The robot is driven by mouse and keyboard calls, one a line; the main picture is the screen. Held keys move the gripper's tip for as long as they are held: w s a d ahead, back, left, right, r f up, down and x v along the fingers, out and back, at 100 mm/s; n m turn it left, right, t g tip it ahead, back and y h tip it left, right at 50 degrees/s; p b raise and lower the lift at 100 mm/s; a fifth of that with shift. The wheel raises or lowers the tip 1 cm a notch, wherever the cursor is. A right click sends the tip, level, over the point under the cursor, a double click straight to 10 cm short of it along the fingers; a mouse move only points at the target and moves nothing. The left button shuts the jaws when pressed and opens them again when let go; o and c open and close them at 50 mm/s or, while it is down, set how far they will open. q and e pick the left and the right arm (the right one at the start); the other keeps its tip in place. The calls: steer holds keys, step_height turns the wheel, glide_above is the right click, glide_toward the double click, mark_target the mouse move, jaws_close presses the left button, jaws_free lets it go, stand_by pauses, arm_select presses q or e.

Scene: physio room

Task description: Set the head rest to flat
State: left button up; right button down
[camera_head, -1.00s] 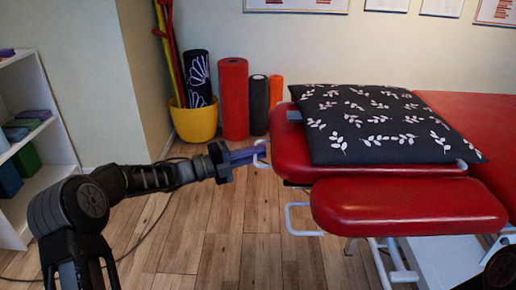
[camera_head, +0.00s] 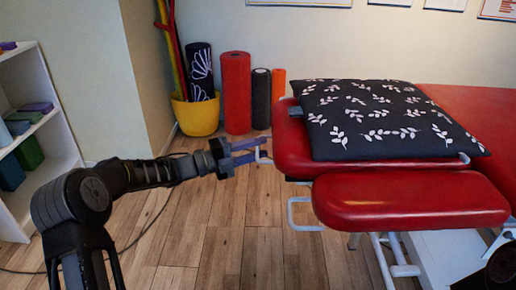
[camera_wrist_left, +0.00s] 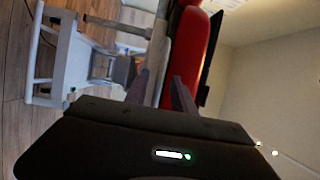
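The red head rest (camera_head: 290,150) is the left end section of the treatment table. It looks about level, though I cannot tell its exact angle. A thin white handle (camera_head: 262,155) sticks out from its left edge. My left gripper (camera_head: 262,151) is at this handle, its two purple fingers apart and holding nothing firmly that I can see. The handle's bar is by the fingertips; contact is unclear. In the left wrist view the fingers (camera_wrist_left: 163,85) are also apart, with the red padding (camera_wrist_left: 190,50) beyond them.
A black leaf-patterned pillow (camera_head: 385,125) lies across the head rest and table. A second red pad (camera_head: 410,202) with its own white handle (camera_head: 292,212) is in front. Foam rollers (camera_head: 236,92) and a yellow pot (camera_head: 196,116) stand behind.

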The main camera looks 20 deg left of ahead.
arm_select(q)
steer(key=p+v, duration=0.1)
steer(key=v, duration=0.6)
steer(key=shift+a, duration=0.2)
steer(key=shift+s, duration=0.15)
